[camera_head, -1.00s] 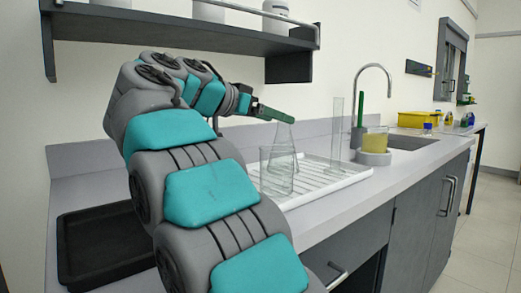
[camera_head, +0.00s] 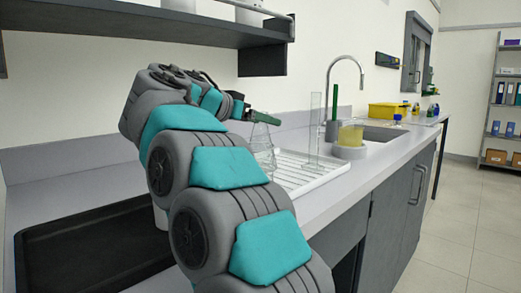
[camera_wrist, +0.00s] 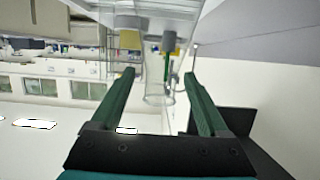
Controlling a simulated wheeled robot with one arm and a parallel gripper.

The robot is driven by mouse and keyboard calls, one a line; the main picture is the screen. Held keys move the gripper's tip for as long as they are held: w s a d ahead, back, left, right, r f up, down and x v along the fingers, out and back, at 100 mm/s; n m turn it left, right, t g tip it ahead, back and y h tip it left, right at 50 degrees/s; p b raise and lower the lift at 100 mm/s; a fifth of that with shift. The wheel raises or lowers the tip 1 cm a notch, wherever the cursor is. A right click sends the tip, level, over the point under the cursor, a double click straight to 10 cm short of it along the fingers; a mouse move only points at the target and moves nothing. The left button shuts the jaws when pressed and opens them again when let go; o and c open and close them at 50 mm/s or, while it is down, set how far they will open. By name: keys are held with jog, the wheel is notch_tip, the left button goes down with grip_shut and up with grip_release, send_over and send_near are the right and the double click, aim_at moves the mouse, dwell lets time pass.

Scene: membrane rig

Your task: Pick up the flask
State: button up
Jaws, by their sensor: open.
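The flask (camera_head: 260,136) is clear conical glass and stands upright on the white drying tray (camera_head: 318,180) on the counter. My arm hides part of its lower body in the head view. My gripper (camera_head: 262,117) is at the flask's neck, with its green fingers level. In the wrist view, which is upside down, my gripper (camera_wrist: 161,75) is open, with a finger on either side of the clear neck (camera_wrist: 157,97). I see a gap on both sides of the neck.
A tall glass cylinder (camera_head: 314,130) stands on the tray to the right. Beyond it are a yellow-filled beaker (camera_head: 351,135) on a grey base and a green upright stick (camera_head: 334,108). A shelf (camera_head: 200,28) hangs above; a black tray (camera_head: 90,245) lies left.

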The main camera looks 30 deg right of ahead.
grip_shut()
dwell(0.7)
